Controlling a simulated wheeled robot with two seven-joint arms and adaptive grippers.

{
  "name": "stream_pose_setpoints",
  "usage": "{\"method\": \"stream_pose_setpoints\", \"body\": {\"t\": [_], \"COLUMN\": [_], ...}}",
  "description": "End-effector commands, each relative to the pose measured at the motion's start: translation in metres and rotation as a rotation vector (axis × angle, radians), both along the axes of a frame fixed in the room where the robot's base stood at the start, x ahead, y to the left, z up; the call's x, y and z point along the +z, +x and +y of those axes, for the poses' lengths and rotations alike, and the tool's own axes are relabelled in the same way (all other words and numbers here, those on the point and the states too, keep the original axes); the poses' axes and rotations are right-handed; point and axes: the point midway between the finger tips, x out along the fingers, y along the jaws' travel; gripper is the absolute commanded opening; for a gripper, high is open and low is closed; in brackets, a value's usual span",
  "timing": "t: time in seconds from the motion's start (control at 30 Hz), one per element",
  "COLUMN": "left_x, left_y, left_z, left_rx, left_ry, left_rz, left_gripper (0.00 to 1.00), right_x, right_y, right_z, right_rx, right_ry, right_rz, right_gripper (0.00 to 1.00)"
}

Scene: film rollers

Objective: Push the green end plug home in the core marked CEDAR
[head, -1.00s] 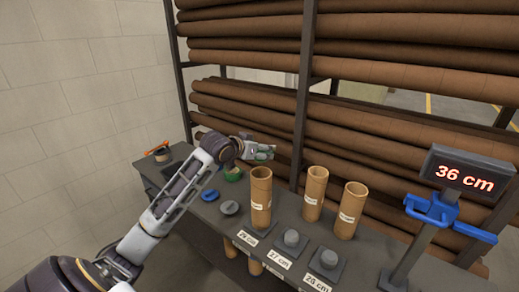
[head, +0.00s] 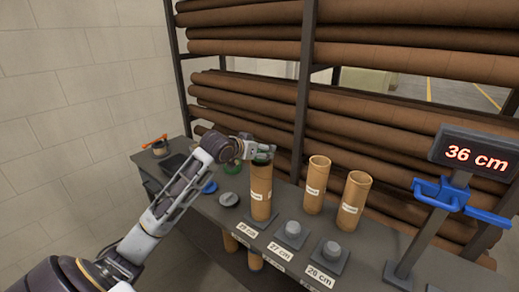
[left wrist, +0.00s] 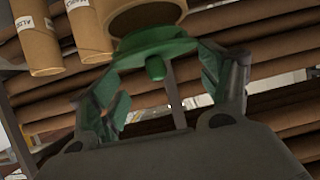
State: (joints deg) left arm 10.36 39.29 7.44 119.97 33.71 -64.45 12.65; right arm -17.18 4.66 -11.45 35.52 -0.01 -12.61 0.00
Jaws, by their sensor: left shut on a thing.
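The green end plug (left wrist: 155,50) is between the fingers of my left gripper (head: 260,149), which is shut on it; the wrist view shows the fingers (left wrist: 168,85) on either side of it. The plug's wide flange is at the open end of a brown cardboard core (left wrist: 145,17). In the head view this is the leftmost core (head: 261,200), upright on the bench, with my gripper directly over its top. Whether the flange touches the rim I cannot tell. The core's label is too small to read. My right gripper is not in view.
Two more labelled cores (head: 316,185) (head: 353,193) stand to the right. Grey plugs on square bases (head: 292,232) (head: 331,252) stand in front. Blue (head: 209,187), grey (head: 229,199) and green (head: 232,169) pieces lie left. A "36 cm" display (head: 473,155) stands right.

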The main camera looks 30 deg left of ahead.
Motion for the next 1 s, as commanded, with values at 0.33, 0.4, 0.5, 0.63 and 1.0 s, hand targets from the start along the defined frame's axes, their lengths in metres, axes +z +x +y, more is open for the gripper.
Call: {"method": "stream_pose_setpoints", "body": {"t": [0.33,0.4,0.5,0.63,1.0], "left_x": [-0.019,-0.02,-0.022,-0.022,-0.022], "left_y": [0.0,0.0,0.0,0.0,0.0], "left_z": [0.0,0.0,0.0,0.0,0.0], "left_rx": [0.0,0.0,0.0,0.0,0.0], "left_ry": [0.0,0.0,0.0,0.0,0.0], "left_rz": [0.001,0.001,0.001,0.001,0.001], "left_gripper": [0.56,0.56,0.56,0.56,0.56], "right_x": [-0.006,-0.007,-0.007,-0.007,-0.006], "right_y": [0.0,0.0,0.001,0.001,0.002], "right_z": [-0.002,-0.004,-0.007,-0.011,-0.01], "right_rx": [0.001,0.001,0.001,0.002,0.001], "right_ry": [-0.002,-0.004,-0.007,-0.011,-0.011], "right_rz": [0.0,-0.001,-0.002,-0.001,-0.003], "right_gripper": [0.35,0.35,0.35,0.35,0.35]}}
